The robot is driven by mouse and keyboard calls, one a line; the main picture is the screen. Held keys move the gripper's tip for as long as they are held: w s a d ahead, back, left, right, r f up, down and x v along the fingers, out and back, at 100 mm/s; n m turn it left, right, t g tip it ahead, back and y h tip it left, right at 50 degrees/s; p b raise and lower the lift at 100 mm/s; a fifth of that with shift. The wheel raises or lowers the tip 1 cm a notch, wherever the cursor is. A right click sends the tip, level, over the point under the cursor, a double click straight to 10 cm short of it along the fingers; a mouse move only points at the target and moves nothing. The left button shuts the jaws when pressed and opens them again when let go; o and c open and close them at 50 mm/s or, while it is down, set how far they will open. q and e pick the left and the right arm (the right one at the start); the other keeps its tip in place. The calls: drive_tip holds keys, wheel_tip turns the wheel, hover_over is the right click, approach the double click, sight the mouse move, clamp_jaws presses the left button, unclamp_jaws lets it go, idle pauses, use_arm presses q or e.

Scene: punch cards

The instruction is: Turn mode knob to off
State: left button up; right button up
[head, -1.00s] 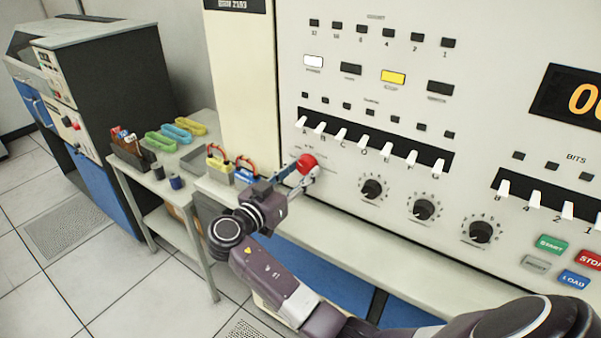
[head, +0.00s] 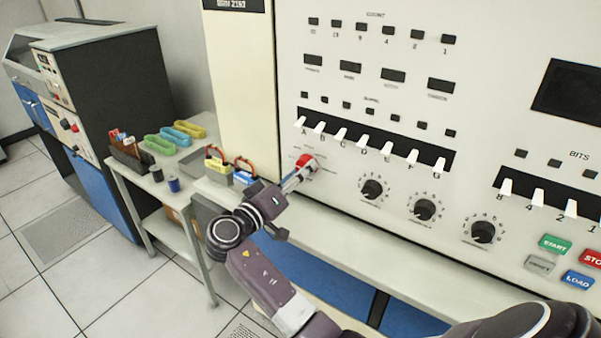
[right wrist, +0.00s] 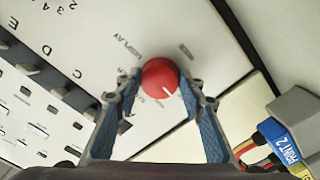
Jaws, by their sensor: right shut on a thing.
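The red mode knob (head: 307,163) is on the cream console panel, left of the black dials and below the white switch row. In the right wrist view the round red knob (right wrist: 158,76) shows a short white pointer mark near its lower right edge. Small labels are printed around it; one reads "DISPLAY". My right gripper (head: 298,174) is at the panel, rolled, with its fingers shut on the knob. In the right wrist view its two blue-padded fingers (right wrist: 160,88) sit on either side of the knob. My left gripper is not in view.
Black dials (head: 372,189) and white toggle switches (head: 381,148) are right of the knob. The display window (head: 574,92) and indicators are dark. A ledge (head: 400,258) runs below.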

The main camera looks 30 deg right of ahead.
drive_tip(key=shift+r+n, duration=0.1)
drive_tip(key=shift+n, duration=0.3)
drive_tip(key=o, duration=1.2)
drive_tip(key=shift+c, duration=0.2)
drive_tip(key=v, duration=0.7)
drive_tip(key=shift+a, duration=0.25)
drive_tip(key=shift+s, duration=0.1)
